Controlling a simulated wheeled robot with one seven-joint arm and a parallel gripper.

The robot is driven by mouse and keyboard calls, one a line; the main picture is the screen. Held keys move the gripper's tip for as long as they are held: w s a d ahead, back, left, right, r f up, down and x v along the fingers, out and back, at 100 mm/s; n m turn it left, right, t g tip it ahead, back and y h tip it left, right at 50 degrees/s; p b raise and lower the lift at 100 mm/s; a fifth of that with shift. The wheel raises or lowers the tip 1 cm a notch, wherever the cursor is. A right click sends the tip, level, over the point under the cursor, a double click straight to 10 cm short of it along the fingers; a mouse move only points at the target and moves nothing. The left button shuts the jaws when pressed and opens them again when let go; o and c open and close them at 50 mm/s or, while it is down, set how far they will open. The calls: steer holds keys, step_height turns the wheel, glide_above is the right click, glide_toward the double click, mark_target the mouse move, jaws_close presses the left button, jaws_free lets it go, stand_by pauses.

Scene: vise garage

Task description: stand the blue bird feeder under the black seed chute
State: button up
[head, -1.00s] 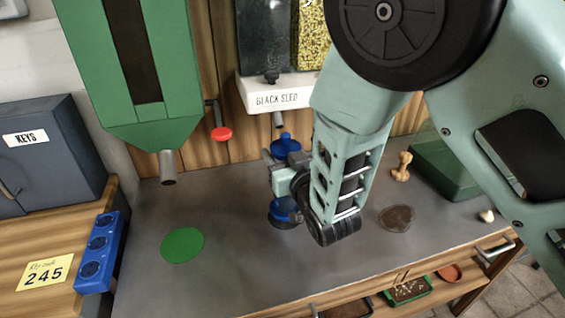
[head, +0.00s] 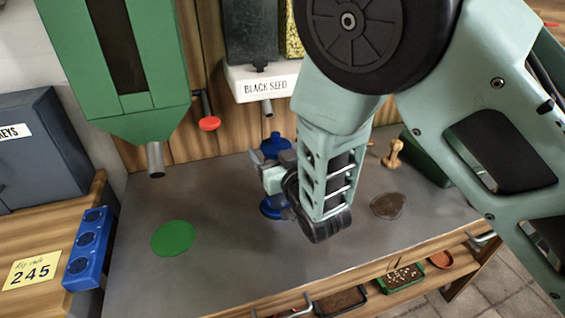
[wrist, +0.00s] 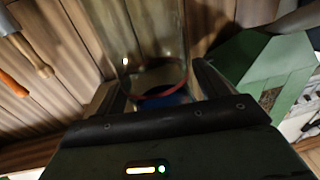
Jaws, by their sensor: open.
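The blue bird feeder (head: 275,146) is upright at the middle of the grey bench, with a blue top and blue base. Its clear tube (wrist: 140,35) shows in the wrist view. My gripper (head: 268,178) is at its middle, fingers open on either side of the tube; they hide part of it. The black seed chute (head: 268,108) is a metal spout under the white box labelled BLACK SEED. In the head view it is above and slightly left of the feeder's top, with a gap. I cannot tell whether they line up in depth.
A green hopper (head: 145,125) with a metal spout hangs at left, above a green disc (head: 173,238). A red knob (head: 209,123) is beside it. A brown patch (head: 388,206) and a wooden piece (head: 393,155) are right of my arm. The front bench is clear.

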steer(key=s+d+f+g+h+b, duration=0.1)
steer(key=s+d+g, duration=0.1)
steer(key=s+g, duration=0.5)
steer(key=s+d+f+g+h, duration=0.1)
steer(key=s+d+g, duration=0.2)
steer(key=s, duration=0.8)
steer(key=s+d+r+n+g+h, duration=0.1)
steer(key=s+d+r+g+h, duration=0.1)
steer(key=s, duration=0.4)
steer(key=s+d+r+n+g+h, duration=0.1)
steer(key=s+d+r+g+h, duration=0.1)
steer(key=s+d+g, duration=0.2)
steer(key=s+d, duration=0.3)
steer(key=shift+s+r+n+h, duration=0.15)
steer(key=shift+r+n+h, duration=0.25)
